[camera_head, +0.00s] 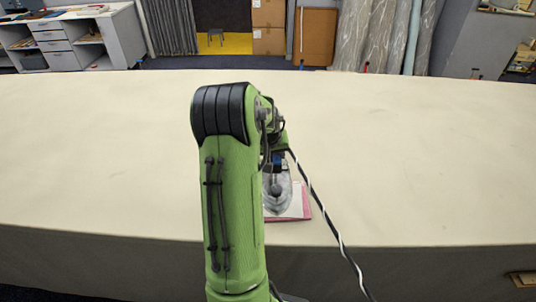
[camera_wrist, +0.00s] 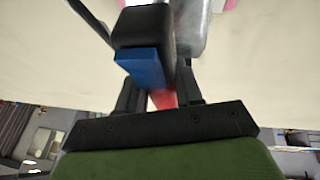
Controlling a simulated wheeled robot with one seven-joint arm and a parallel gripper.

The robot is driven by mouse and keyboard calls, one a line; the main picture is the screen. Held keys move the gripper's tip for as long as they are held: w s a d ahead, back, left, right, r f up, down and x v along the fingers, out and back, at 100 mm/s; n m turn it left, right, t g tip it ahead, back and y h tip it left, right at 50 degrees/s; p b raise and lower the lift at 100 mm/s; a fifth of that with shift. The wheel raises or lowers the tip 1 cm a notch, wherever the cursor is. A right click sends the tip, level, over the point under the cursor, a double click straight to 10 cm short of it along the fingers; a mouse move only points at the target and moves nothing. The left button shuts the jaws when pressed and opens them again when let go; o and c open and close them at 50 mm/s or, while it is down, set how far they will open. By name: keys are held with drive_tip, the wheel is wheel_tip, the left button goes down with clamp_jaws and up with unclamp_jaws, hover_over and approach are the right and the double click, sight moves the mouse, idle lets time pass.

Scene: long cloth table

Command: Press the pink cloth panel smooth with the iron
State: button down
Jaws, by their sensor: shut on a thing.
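The iron (camera_head: 276,190) is grey with a pale soleplate edge and rests over the pink cloth panel (camera_head: 307,203) near the table's front edge. Pink shows along the panel's right and front edges; the rest is hidden by my arm and the iron. In the wrist view the iron's dark handle end with a blue part (camera_wrist: 141,66) sits between the fingers. My gripper (camera_wrist: 150,95) is shut on the iron's handle. A sliver of pink shows at the top of the wrist view. I cannot tell whether the soleplate touches the cloth.
The long cream table (camera_head: 420,150) is bare and wide on both sides. A black and white cord (camera_head: 325,215) runs from the iron down to the right over the front edge. Rolls of fabric (camera_head: 385,35), cardboard boxes (camera_head: 268,25) and a drawer cabinet (camera_head: 65,45) stand beyond the table.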

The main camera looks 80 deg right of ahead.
drive_tip(key=s+d, duration=0.2)
drive_tip(key=s, duration=0.4)
drive_tip(key=shift+f+b, duration=1.9)
drive_tip(key=shift+f, duration=0.8)
drive_tip(key=shift+w+f+b, duration=0.1)
drive_tip(key=shift+f+b, duration=0.55)
drive_tip(key=shift+f, duration=0.05)
drive_tip(key=shift+a+f, duration=0.25)
wheel_tip(320, 180, up, 8)
drive_tip(key=p, duration=0.4)
drive_tip(key=shift+d+f, duration=0.2)
drive_tip(key=shift+f, duration=0.05)
